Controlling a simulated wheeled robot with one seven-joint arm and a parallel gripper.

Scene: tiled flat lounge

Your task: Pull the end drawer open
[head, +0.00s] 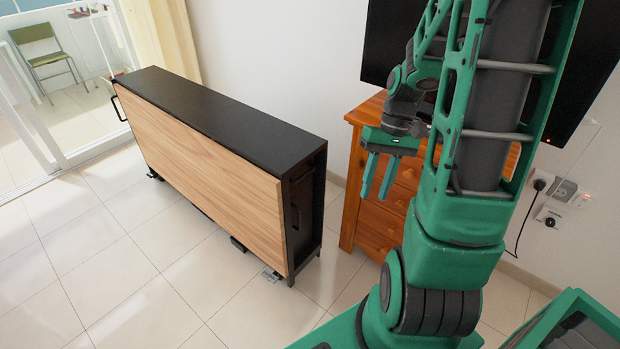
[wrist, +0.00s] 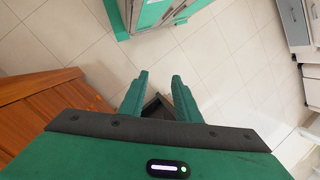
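A long, low black cabinet (head: 220,112) with a light wood front panel (head: 200,170) stands left of centre in the head view. Its narrow black end (head: 311,200) faces right, towards my arm. A dark handle (head: 295,217) shows on that end, which is dark and seen at a steep angle. The end looks closed, though the drawer's outline is hard to make out. My gripper (head: 377,192) is open and empty, pointing down, to the right of the cabinet's end and apart from it. Its two green fingers also show spread in the wrist view (wrist: 161,76).
An orange wooden chest of drawers (head: 352,205) stands behind my gripper; orange wood also fills the left of the wrist view (wrist: 35,110). A black screen (head: 385,50) is above the chest. Pale floor tiles (head: 240,300) are clear in front of the cabinet.

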